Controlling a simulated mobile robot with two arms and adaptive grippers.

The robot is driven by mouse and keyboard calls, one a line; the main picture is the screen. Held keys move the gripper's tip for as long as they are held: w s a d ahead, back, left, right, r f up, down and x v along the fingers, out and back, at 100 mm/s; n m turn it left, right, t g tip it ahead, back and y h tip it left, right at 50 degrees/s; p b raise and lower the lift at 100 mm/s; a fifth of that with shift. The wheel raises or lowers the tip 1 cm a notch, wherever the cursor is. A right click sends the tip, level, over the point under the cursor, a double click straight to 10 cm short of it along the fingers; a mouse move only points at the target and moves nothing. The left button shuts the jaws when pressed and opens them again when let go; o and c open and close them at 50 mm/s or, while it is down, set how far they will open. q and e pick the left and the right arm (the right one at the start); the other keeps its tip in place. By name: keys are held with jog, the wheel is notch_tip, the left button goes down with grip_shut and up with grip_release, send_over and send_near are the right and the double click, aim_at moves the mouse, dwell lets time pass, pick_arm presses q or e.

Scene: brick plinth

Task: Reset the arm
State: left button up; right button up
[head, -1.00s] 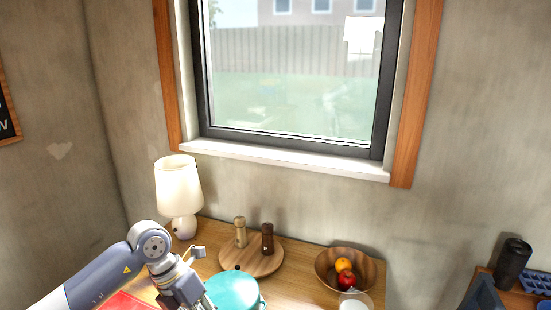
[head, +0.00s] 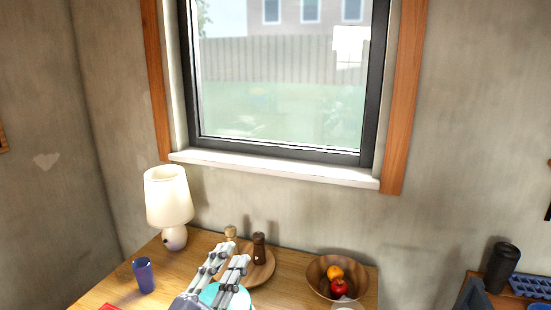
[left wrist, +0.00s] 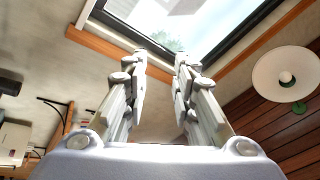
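My left gripper (head: 234,255) is in front of the round wooden board and the teal pot (head: 240,298) in the head view, its two grey fingers pointing up and away. In the left wrist view the fingers (left wrist: 160,72) stand apart with a clear gap and nothing between them. The window and wall show beyond them. The gripper covers much of the pot and part of the board. My right gripper is in neither view.
The wooden table holds a white lamp (head: 168,200), a blue cup (head: 144,276), a round board (head: 262,272) with two mills, and a fruit bowl (head: 318,288). A black cylinder (head: 502,266) stands at far right. The window (head: 280,90) is behind.

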pick_arm(q)
jog(key=s+a+f+n+g+y, duration=0.4)
jog(key=a+f+n+y, duration=0.15)
jog(key=f, duration=0.45)
jog(key=s+a+f+n+g+y, duration=0.3)
jog(key=a+f+n+y, duration=0.3)
jog(key=f, duration=0.4)
jog(key=s+f+n+g+h, duration=0.1)
jog(key=s+f+g, duration=0.45)
jog(key=s, duration=0.45)
jog(key=s+f+n+g+h, duration=0.15)
jog(key=s+f+g, duration=0.25)
jog(key=s+f, duration=0.5)
notch_tip(320, 180, down, 24)
jog(key=s+r+g, duration=0.1)
jog(key=s+g, duration=0.1)
jog(key=s, duration=0.1)
jog(key=s+a+f, duration=0.3)
jog(key=s+f, duration=1.3)
jog(key=shift+s+f+g, duration=0.3)
jog(key=shift+s+g, duration=0.05)
